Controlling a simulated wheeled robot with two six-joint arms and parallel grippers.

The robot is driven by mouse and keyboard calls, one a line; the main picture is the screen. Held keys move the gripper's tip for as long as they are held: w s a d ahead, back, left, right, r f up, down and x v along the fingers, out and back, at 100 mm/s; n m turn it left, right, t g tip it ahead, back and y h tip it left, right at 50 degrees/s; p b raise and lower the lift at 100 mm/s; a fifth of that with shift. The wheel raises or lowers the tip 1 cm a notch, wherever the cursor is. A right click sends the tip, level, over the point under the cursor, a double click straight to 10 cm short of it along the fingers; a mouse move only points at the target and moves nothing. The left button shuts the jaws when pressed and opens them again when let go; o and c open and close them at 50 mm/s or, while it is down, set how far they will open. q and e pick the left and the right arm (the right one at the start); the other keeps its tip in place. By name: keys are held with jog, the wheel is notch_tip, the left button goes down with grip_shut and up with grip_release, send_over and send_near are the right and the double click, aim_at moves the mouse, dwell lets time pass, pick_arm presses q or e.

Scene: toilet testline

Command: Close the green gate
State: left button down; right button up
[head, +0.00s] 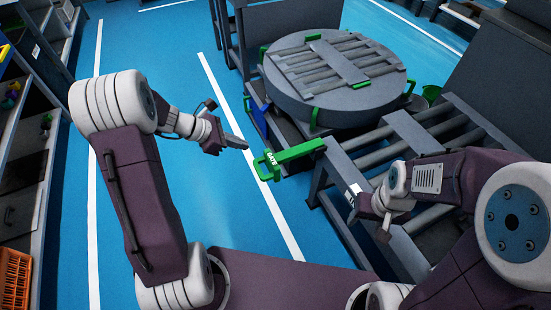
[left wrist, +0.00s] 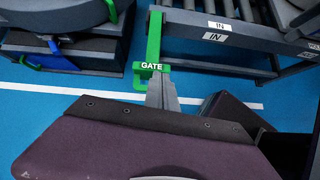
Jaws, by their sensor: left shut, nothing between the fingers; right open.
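The green gate (head: 300,152) is a flat bar with an end plate lettered GATE. In the head view it sticks out to the left from the corner of the roller conveyor, over the blue floor. It also shows in the left wrist view (left wrist: 155,38). My left gripper (head: 245,144) is shut and empty, just left of the plate. In the left wrist view its fingertips (left wrist: 160,78) overlap the plate's lower edge; I cannot tell whether they touch. My right gripper (head: 384,232) is open, low over the near conveyor at the right, away from the gate.
A round grey turntable (head: 335,82) with rollers and green tabs stands behind the gate. The roller conveyor (head: 375,157) runs along the right. Shelves (head: 25,150) with an orange crate (head: 15,278) stand at the left. The blue floor between is clear.

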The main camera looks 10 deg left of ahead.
pick_arm(q)
notch_tip(320, 180, down, 6)
jog(key=a+b, duration=0.2)
jog(key=n+b, duration=0.1)
jog(key=b, duration=0.6)
send_near(269, 162)
jog(key=x, duration=0.5)
jog(key=shift+s+f, duration=0.1)
jog(key=shift+f, duration=0.5)
jog(key=shift+w+d+r, duration=0.1)
jog(key=shift+w+d, duration=0.1)
jog(key=shift+d, duration=0.05)
pick_arm(e)
notch_tip(269, 162, down, 11)
jog(key=shift+s+r, duration=0.15)
jog(key=shift+s, duration=0.3)
pick_arm(q)
jog(key=shift+d, duration=0.1)
